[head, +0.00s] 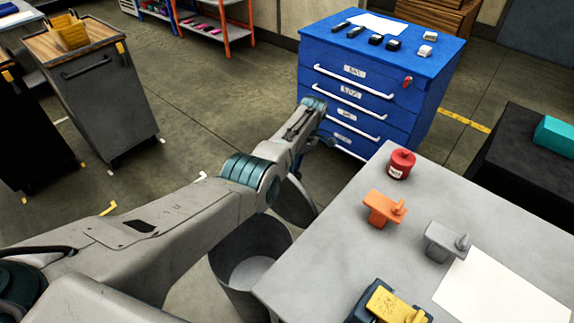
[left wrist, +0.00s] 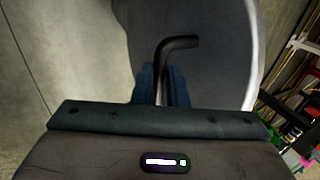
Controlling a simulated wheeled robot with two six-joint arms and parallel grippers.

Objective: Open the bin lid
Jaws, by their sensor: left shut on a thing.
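The grey bin (head: 232,290) stands on the floor left of the grey table, and its inside shows through the open mouth. Its dark grey lid (head: 295,204) is raised and steeply tilted at the bin's far side, partly hidden by my left arm. In the left wrist view the round lid (left wrist: 220,75) fills much of the picture, with a bent black handle (left wrist: 181,43). My left gripper (left wrist: 162,88) is shut on this handle between its blue fingers. My right gripper is not in view.
The grey table (head: 335,225) carries a red can (head: 401,164), an orange part (head: 383,209), a grey part (head: 444,243) and a yellow part (head: 394,306). A blue drawer cabinet (head: 375,75) stands behind. A dark cart (head: 98,100) stands at left, with open floor between.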

